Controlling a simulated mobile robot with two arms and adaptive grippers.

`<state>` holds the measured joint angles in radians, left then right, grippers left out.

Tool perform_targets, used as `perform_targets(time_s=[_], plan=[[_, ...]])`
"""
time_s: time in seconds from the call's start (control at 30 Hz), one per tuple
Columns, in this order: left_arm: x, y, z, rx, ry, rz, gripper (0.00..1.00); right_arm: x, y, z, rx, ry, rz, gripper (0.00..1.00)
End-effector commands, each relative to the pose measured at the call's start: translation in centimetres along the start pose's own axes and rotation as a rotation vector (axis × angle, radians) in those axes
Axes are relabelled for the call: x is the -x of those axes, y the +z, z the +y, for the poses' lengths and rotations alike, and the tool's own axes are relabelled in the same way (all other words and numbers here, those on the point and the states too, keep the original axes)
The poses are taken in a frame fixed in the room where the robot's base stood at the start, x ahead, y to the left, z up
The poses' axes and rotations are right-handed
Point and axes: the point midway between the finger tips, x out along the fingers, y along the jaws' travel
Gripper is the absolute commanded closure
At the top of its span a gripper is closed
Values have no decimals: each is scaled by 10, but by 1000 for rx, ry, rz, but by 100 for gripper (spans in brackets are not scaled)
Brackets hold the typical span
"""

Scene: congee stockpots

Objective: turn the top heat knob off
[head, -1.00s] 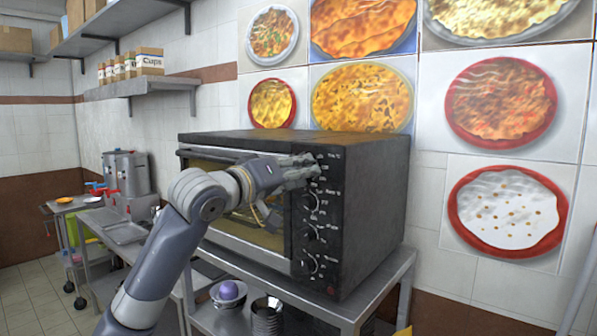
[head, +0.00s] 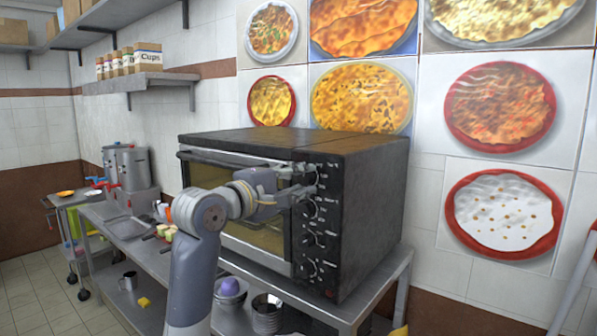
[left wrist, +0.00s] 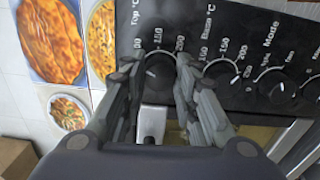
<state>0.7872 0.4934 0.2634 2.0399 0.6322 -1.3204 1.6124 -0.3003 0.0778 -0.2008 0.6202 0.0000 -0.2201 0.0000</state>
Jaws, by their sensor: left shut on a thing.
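The black toaster oven (head: 372,205) has a vertical row of knobs on its front panel. In the left wrist view, the top heat knob (left wrist: 159,73) sits beneath the "Top °C" label, with temperature numbers around it. My left gripper (left wrist: 160,64) has one finger on each side of this knob and is shut on it. In the head view, my left gripper (head: 303,181) is at the upper part of the panel, and its fingers partly hide the knob. My right gripper is not in view.
The "Base °C" knob (left wrist: 222,72) is close beside my finger in the left wrist view. The lower knobs (head: 311,268) are uncovered. The oven stands on a metal table (head: 385,285) with bowls (head: 266,312) below. Stockpots (head: 127,167) stand on the left counter.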

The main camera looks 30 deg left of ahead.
Motion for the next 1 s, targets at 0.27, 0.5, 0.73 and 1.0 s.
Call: perform_targets(time_s=[0.27, 0.5, 0.73, 1.0], plan=[[0, 0, 4, 241, -1, -1, 96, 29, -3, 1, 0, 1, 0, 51], [0, 0, 3, 385, -2, -1, 96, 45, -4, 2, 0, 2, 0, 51], [0, 0, 2, 457, -1, 1, 96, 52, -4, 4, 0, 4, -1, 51], [0, 0, 1, 481, 0, 1, 96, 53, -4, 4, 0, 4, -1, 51]])
